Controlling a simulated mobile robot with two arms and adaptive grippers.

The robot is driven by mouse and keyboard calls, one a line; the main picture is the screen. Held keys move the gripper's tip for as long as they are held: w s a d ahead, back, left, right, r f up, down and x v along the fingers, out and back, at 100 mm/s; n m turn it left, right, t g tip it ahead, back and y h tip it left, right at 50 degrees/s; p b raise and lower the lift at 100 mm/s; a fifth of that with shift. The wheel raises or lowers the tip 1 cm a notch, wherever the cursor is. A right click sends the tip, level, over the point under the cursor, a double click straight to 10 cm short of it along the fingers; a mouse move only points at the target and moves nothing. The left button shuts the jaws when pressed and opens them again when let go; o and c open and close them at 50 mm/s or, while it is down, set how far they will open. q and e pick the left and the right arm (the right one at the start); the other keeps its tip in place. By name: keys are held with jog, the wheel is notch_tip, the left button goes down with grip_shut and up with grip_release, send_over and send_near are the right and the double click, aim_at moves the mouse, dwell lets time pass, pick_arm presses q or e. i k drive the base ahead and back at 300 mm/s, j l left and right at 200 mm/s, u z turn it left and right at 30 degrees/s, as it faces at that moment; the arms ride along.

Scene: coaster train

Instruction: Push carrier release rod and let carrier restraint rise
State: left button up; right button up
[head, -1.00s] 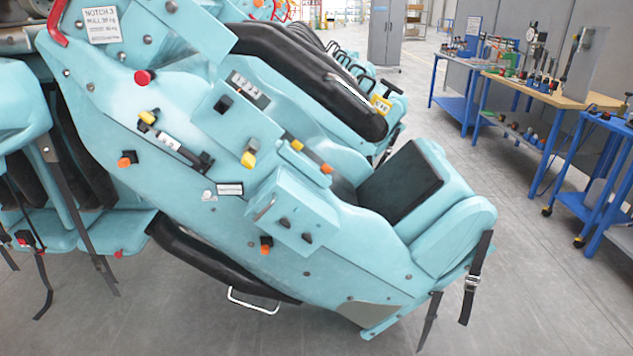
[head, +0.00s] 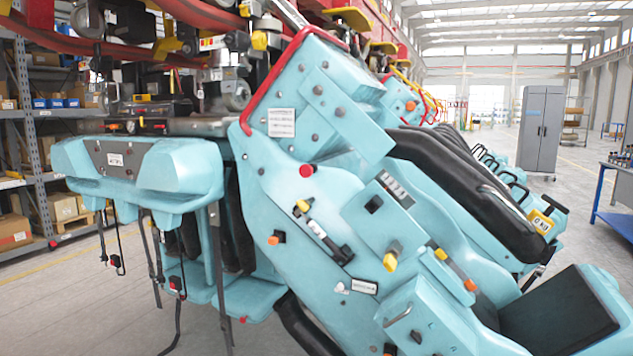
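The teal coaster carrier (head: 290,190) fills the middle of the head view, tilted down to the right. A silver and black rod fitting (head: 325,238) with a yellow end (head: 302,207) is on its side panel; I cannot tell whether this is the release rod. Other side fittings are a red knob (head: 306,170), an orange knob (head: 276,238) and a yellow knob (head: 391,259). The black padded carrier restraint (head: 462,172) lies along the seat, above the black seat pad (head: 560,312). Neither of my grippers is in view.
A second teal seat unit (head: 160,170) with hanging straps stands left. Red track (head: 110,42) and machinery run overhead. Shelving with boxes (head: 20,130) is far left. A grey cabinet (head: 541,128) and a blue workbench (head: 615,195) stand right. Open floor (head: 580,205) lies between.

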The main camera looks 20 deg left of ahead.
aim_at(306, 171)
jog(key=u, duration=1.65)
jog(key=i+j, duration=0.1)
jog(key=i, duration=0.25)
jog(key=i+j, duration=0.1)
jog(key=i, duration=0.2)
